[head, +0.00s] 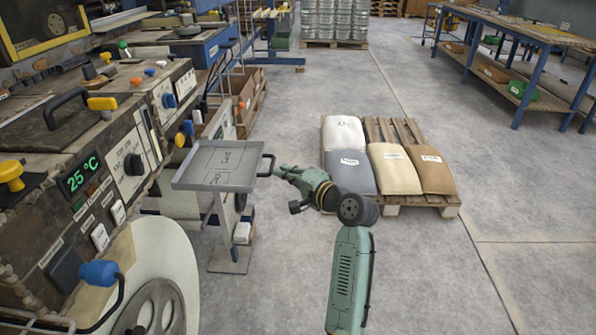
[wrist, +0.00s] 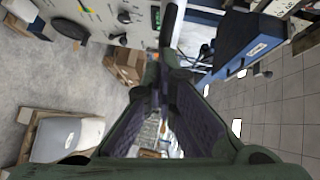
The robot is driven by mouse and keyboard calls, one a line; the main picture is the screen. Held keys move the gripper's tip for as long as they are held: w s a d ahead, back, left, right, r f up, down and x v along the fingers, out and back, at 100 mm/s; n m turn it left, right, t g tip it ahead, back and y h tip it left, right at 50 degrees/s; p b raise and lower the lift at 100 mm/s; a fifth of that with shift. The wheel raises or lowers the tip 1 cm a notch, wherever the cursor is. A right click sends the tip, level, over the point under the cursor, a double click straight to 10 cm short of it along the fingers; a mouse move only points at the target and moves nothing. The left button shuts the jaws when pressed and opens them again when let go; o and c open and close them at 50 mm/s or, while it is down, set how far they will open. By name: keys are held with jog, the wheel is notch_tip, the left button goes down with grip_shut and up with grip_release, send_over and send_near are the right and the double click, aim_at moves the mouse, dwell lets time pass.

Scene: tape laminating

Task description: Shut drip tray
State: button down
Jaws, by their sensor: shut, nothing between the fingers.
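The drip tray (head: 216,162) is a shallow grey metal tray with markings on its floor. It sticks out to the right of the machine in the head view, out over the floor. A black bar handle (head: 268,164) is on its right edge. My gripper (head: 279,171) is shut and empty, just right of the handle; I cannot tell whether it touches it. In the wrist view the gripper's fingers (wrist: 161,75) come together, and a dark bar shows by the tips. I cannot make out the tray there for sure.
The machine (head: 105,180) with knobs and a green 25 °C display fills the left. A pallet (head: 391,210) with several sacks stands on the floor right of my arm. A workbench (head: 535,45) is at the far right. The floor between is clear.

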aim_at(225, 175)
jog(key=a+p, duration=0.1)
jog(key=a, duration=0.4)
jog(key=w+a+p, duration=0.1)
jog(key=a, duration=0.4)
jog(key=w+a+p, duration=0.1)
jog(key=a+p, duration=0.1)
jog(key=a, duration=0.4)
